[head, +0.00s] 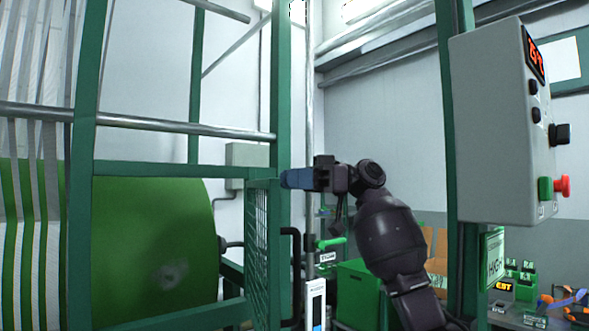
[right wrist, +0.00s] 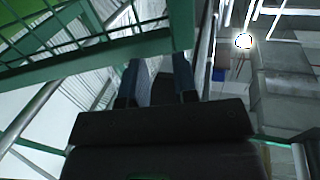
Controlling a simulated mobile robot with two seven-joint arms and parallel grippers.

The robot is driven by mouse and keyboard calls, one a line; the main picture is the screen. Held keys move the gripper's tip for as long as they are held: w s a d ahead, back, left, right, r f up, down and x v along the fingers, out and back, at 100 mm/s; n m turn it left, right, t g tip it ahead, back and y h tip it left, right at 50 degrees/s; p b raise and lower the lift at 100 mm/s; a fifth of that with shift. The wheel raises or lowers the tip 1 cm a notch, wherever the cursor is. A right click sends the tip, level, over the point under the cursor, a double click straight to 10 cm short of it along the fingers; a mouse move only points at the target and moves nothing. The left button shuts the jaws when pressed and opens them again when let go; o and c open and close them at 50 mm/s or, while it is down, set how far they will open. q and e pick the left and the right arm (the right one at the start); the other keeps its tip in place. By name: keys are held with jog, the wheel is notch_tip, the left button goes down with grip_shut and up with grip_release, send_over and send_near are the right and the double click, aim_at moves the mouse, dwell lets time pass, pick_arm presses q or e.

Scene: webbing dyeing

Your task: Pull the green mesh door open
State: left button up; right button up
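The green mesh door (head: 259,245) stands near the middle of the head view, seen at a steep angle as a narrow panel. Its mesh (right wrist: 75,22) and a green rail also show in the right wrist view. My right gripper (head: 284,179) is at the door's top corner, pointing left. In the right wrist view my right gripper (right wrist: 157,65) has its two blue fingers apart, close to the green rail and post. I see no part of the door clearly clamped between them; whether they touch it I cannot tell. My left gripper is not in view.
A green machine frame (head: 82,150) and a large green roll (head: 150,250) are at the left. A grey control box (head: 495,120) with a red button hangs at the right. A green bin (head: 358,290) stands behind my right arm. A cluttered bench (head: 515,318) is lower right.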

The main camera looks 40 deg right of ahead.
jog(key=shift+r, duration=0.85)
